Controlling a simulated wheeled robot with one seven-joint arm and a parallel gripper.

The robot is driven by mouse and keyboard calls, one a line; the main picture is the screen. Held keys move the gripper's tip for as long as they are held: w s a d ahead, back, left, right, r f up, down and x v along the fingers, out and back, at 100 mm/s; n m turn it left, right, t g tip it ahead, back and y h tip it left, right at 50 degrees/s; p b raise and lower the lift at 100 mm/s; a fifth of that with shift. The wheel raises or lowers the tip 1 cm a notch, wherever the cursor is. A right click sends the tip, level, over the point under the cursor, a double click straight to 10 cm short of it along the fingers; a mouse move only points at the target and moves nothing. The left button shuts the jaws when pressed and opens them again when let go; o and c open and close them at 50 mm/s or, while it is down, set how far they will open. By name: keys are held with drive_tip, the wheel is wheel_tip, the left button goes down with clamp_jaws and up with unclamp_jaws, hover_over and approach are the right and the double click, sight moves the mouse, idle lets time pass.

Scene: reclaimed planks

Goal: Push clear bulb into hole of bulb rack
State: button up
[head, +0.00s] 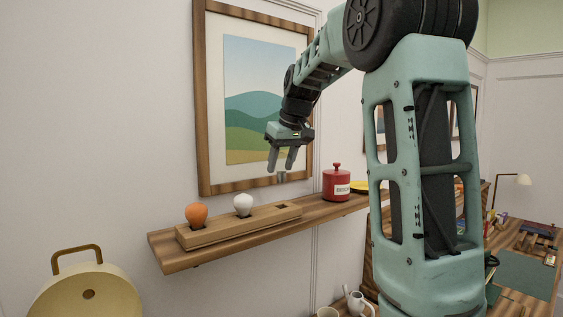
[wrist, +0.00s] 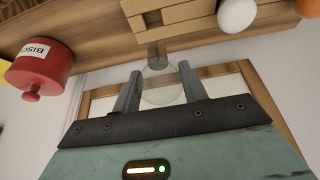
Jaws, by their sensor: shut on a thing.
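My gripper (head: 281,167) is shut on the clear bulb, above the right end of the bulb rack. In the wrist view the bulb's see-through glass (wrist: 161,94) sits between the two fingers, with its grey metal base (wrist: 157,58) pointing out past the fingertips toward the rack. In the head view the base (head: 281,177) shows just below the fingertips. The wooden bulb rack (head: 232,230) lies on the shelf. Its dark square hole (head: 281,207) is empty, and it also shows in the wrist view (wrist: 153,18). The base is apart from the hole.
An orange bulb (head: 196,214) and a white bulb (head: 243,204) stand in the rack to the left. A red canister (head: 336,184) stands on the wooden shelf (head: 176,260) right of the rack. A framed picture (head: 203,120) hangs on the wall close behind my gripper.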

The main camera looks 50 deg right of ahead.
sight(284, 181)
drive_tip(key=shift+f+b, duration=2.9)
drive_tip(key=shift+f, duration=0.95)
drive_tip(key=shift+f+b, duration=0.45)
drive_tip(key=shift+f, duration=0.15)
drive_tip(key=o, duration=1)
drive_tip(key=shift+o, duration=0.2)
drive_tip(key=shift+r, duration=0.1)
drive_tip(key=b+v, duration=0.1)
drive_tip(key=v, duration=1.6)
drive_tip(key=shift+s, duration=0.2)
drive_tip(key=shift+s, duration=0.1)
